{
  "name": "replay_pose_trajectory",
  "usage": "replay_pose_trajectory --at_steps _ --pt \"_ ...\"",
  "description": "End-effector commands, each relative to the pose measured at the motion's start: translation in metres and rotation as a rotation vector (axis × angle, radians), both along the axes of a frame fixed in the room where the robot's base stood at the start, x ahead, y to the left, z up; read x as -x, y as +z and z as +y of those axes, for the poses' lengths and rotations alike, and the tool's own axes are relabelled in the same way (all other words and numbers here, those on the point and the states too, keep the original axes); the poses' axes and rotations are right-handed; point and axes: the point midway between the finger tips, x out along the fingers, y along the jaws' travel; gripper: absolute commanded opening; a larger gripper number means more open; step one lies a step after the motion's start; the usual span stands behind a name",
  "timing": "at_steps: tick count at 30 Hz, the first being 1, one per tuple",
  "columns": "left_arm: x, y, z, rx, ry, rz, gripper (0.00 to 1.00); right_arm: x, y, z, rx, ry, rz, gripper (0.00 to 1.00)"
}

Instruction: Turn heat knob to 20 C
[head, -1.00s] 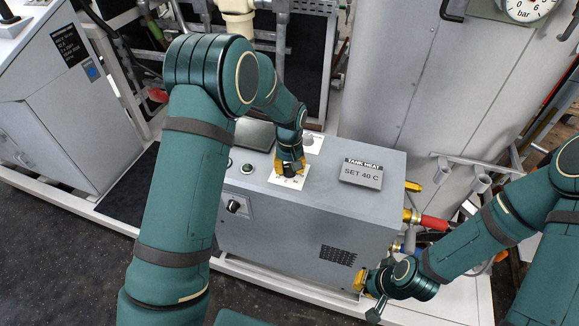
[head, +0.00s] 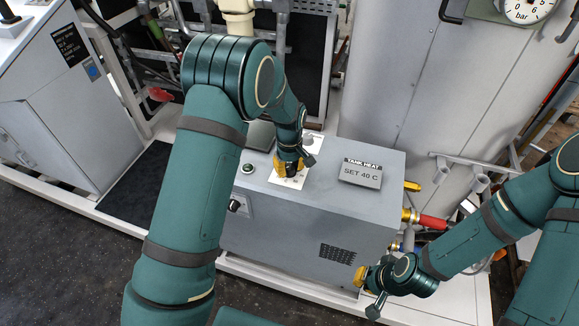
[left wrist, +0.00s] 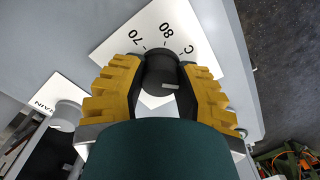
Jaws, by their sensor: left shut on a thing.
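The tank heat knob (left wrist: 161,76) is a dark round knob on a white dial plate (left wrist: 112,38) marked 70, 80 and C. My left gripper (head: 289,168) is over the top of the grey heater box (head: 312,205), its yellow fingers on both sides of the knob and shut on it. The left wrist view shows both fingers against the knob's sides. Much of the dial is hidden by the gripper. A sign (head: 361,173) on the box reads TANK HEAT, SET 40 C. My right gripper (head: 367,292) hangs low at the right, its opening unclear.
A second white plate (left wrist: 67,89), its label partly cut off, carries a grey knob (left wrist: 68,113). A large grey tank (head: 400,80) stands behind. The floor at lower left is clear.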

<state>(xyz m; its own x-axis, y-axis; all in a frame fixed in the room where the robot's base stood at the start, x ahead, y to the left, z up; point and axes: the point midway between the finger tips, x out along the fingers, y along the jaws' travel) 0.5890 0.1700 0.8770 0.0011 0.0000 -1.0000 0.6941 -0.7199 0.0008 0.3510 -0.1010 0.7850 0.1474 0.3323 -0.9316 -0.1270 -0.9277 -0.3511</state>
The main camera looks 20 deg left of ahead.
Motion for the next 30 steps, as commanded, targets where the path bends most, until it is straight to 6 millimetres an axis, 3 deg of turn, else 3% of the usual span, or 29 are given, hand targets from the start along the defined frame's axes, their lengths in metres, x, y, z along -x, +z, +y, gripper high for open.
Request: replay_pose_trajectory --at_steps 6,7,9,21,26,30 --pt "0.001 -0.001 0.000 0.000 0.001 0.003 0.00 0.000 0.000 0.000 0.000 0.000 0.000 0.00" --pt "0.001 -0.001 0.000 0.000 0.001 0.003 0.41 0.000 0.000 0.000 0.000 0.000 0.000 0.00" --pt "0.001 -0.001 0.000 0.000 0.000 0.003 0.66 0.000 0.000 0.000 0.000 0.000 0.000 0.00" --pt "0.000 0.005 0.000 0.000 -0.001 0.000 0.67 0.000 0.000 0.000 0.000 0.000 0.000 0.00" --pt "-0.001 0.027 0.000 0.000 -0.001 -0.003 0.67 0.000 0.000 0.000 0.000 0.000 0.000 0.00" --pt "-0.001 0.056 0.000 0.001 -0.002 -0.004 0.67 0.000 0.000 0.000 0.000 0.000 0.000 0.00"
